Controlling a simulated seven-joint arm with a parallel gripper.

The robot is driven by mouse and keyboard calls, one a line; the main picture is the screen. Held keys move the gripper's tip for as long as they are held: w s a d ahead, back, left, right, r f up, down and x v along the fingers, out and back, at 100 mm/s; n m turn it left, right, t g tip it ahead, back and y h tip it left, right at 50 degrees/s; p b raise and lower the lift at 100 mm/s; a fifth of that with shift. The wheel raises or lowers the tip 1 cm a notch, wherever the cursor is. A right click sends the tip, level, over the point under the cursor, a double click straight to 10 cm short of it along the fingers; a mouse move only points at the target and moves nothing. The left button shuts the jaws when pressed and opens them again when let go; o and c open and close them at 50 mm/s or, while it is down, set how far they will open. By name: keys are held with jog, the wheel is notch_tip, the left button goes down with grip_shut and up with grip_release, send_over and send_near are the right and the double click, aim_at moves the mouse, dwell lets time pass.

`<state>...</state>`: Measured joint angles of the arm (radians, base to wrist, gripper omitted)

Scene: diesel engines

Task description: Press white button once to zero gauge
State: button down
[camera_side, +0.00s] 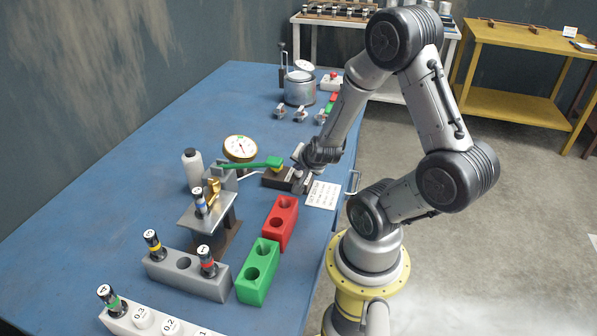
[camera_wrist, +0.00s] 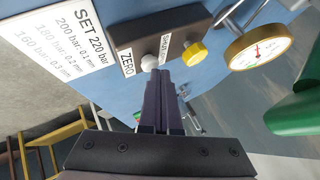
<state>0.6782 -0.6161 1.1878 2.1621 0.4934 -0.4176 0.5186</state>
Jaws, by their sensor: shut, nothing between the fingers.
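In the wrist view a white button (camera_wrist: 149,62) stands on a dark box (camera_wrist: 165,30), beside a label reading ZERO (camera_wrist: 127,62). A yellow button (camera_wrist: 194,53) is on the same box. The tips of my gripper (camera_wrist: 158,76) are together and empty, right at the white button; I cannot tell whether they touch it. The round white-faced gauge (camera_wrist: 262,48) with a brass rim is to the right of the box. In the side view the gauge (camera_side: 240,148) stands behind the dark box (camera_side: 276,181), and my gripper (camera_side: 299,158) is low over the box's right end.
A card reading SET 220 bar (camera_wrist: 70,40) lies beside the box. Red (camera_side: 281,222) and green (camera_side: 258,271) blocks with holes stand in front. A metal pot (camera_side: 299,88) is farther back.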

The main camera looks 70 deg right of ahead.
jog(key=shift+r, duration=0.6)
jog(key=shift+r, duration=2.5)
